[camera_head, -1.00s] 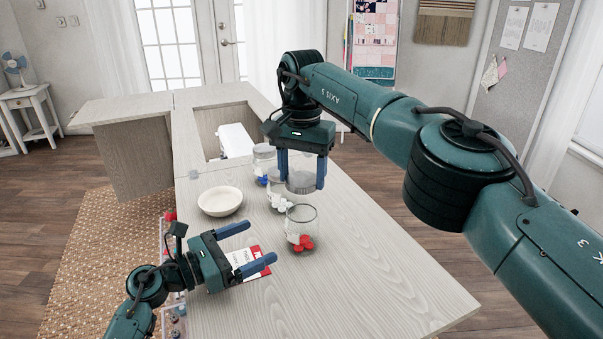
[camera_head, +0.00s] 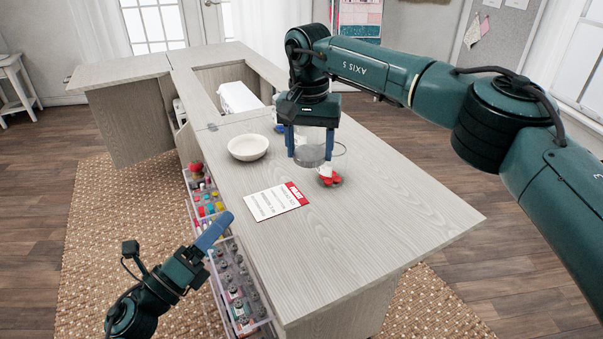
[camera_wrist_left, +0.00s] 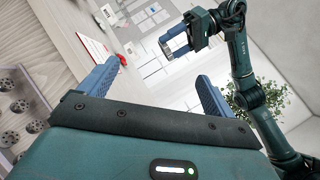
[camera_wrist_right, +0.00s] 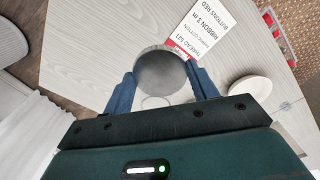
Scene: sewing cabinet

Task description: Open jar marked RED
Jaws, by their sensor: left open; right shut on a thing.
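The glass jar with red pieces (camera_head: 329,179) stands on the table with its mouth uncovered. My right gripper (camera_head: 311,152) is shut on a round grey lid (camera_head: 309,157), which is apart from the jar and overlaps part of it in the head view. In the right wrist view the lid (camera_wrist_right: 160,74) sits between both fingers. My left gripper (camera_head: 214,232) is empty, left of the table over the open drawers; its fingers stand wide apart in the left wrist view (camera_wrist_left: 158,72). A card with a red label (camera_head: 277,201) lies flat on the table.
A white bowl (camera_head: 248,147) stands left of my right gripper. Open clear drawers (camera_head: 236,285) with spools stick out along the table's left side. A white machine (camera_head: 240,97) sits in the recess behind. The table's front right is clear. Other jars are mostly hidden by my right gripper.

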